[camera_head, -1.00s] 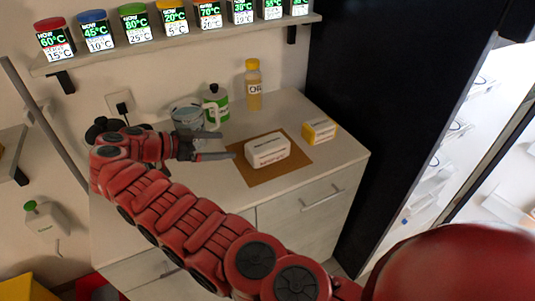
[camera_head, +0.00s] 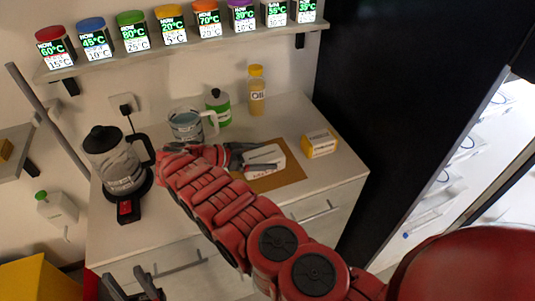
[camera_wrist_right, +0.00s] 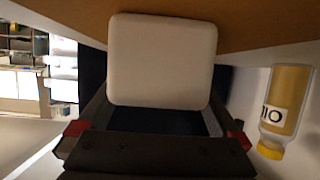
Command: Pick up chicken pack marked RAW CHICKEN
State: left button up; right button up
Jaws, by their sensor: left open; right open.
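A white pack (camera_head: 268,156) with dark print lies on a brown board (camera_head: 283,180) on the counter; its print is too small to read and partly covered. In the right wrist view the pack (camera_wrist_right: 162,60) is a blank white block, with the board (camera_wrist_right: 250,22) along the top edge. My right gripper (camera_head: 250,155) is open at the pack, with its fingers on either side of it; whether they touch it I cannot tell. My left gripper (camera_head: 132,284) is open and empty at the bottom left, in front of the cabinet.
A yellow-and-white box (camera_head: 319,143) sits right of the board. Behind are an oil bottle (camera_head: 257,92), a green-and-white bottle (camera_head: 218,107) and a glass jug (camera_head: 187,125). A kettle (camera_head: 117,160) stands at left. A shelf (camera_head: 180,46) of spice dispensers runs above.

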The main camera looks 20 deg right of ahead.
jog(key=shift+d, duration=0.15)
jog(key=shift+s+a, duration=0.2)
grip_shut()
dwell(0.3)
